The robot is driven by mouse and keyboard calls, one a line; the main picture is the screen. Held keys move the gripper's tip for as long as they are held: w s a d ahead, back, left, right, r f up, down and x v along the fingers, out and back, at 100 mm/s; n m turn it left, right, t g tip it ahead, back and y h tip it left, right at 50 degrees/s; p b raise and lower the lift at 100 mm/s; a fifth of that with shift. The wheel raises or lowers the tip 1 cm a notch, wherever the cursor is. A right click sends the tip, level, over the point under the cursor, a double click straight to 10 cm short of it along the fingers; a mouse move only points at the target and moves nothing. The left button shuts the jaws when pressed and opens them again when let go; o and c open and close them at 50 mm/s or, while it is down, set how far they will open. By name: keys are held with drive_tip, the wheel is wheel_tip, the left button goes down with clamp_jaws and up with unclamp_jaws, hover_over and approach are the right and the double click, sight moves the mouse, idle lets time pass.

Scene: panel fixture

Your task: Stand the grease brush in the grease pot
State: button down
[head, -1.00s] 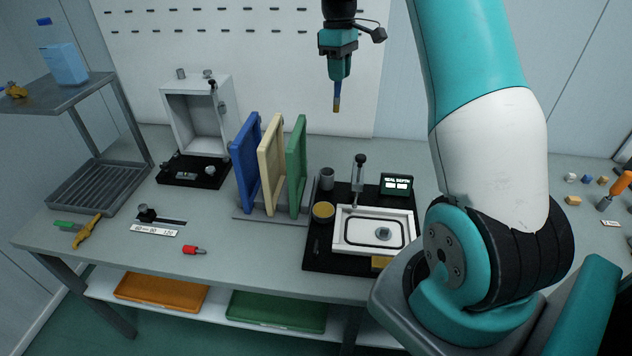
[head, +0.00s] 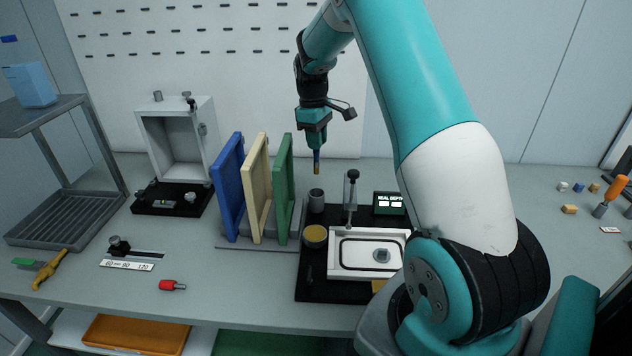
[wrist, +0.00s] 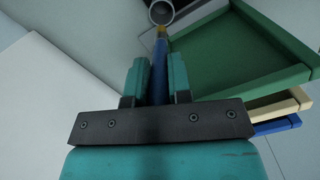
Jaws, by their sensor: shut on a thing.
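My gripper (head: 316,146) points down and is shut on the grease brush (head: 317,164). The brush hangs upright, with a blue handle and a yellow-brown tip at its lower end. In the wrist view the blue handle (wrist: 158,76) runs between the two teal fingers. A grey, open-topped cylindrical pot (head: 316,201), likely the grease pot, stands below the brush at the back left of the black board. The brush tip is above the pot, apart from it. The pot's round rim also shows in the wrist view (wrist: 161,13), just past the brush tip.
A green panel (head: 284,190) stands close left of the pot, beside cream and blue ones. A yellow-topped round tin (head: 315,237) is in front of the pot. A plunger post (head: 351,195), a white tray (head: 340,270) and a small display (head: 390,203) are to the right.

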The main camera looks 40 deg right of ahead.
sight(316, 173)
wheel_tip(316, 173, down, 12)
drive_tip(key=shift+f+p, duration=0.1)
drive_tip(key=shift+p, duration=1)
drive_tip(key=shift+f, duration=0.2)
drive_tip(key=c, duration=1.1)
unclamp_jaws()
drive_tip(key=shift+o, duration=0.2)
drive_tip(key=shift+r, duration=0.1)
drive_tip(key=r+b, duration=0.1)
drive_tip(key=r, duration=0.3)
drive_tip(key=r+b, duration=0.1)
drive_tip(key=r, duration=0.3)
drive_tip(key=w+r+b, duration=0.1)
drive_tip(key=r, duration=0.3)
drive_tip(key=shift+a+r, duration=0.1)
drive_tip(key=shift+a, duration=0.1)
